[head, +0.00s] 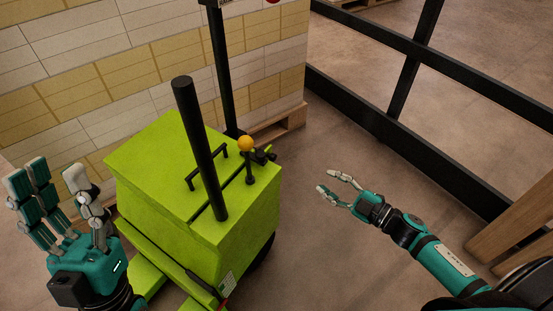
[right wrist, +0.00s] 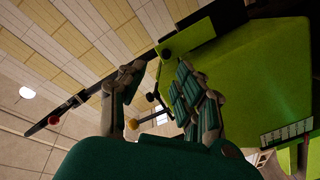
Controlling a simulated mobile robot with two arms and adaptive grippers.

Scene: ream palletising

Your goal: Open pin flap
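A lime-green machine (head: 150,160) with a black bar sticking up from its top stands at the centre left in the head view. An orange ball knob (head: 245,143) sits on a short black fitting (head: 262,157) at the machine's far right corner. A pin flap cannot be told apart for certain. My right gripper (head: 326,181) is open and empty, to the right of the machine and apart from it. In the right wrist view its fingers (right wrist: 157,75) are spread, with the knob (right wrist: 132,124) visible beyond them. My left gripper (head: 48,176) is open and empty at the machine's left.
A wall of stacked white and yellow reams (head: 100,60) on a wooden pallet (head: 280,128) stands behind the machine. A black post (head: 220,70) rises by the machine's far edge. A black rail frame (head: 400,110) runs along the right. Bare floor (head: 330,140) lies between.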

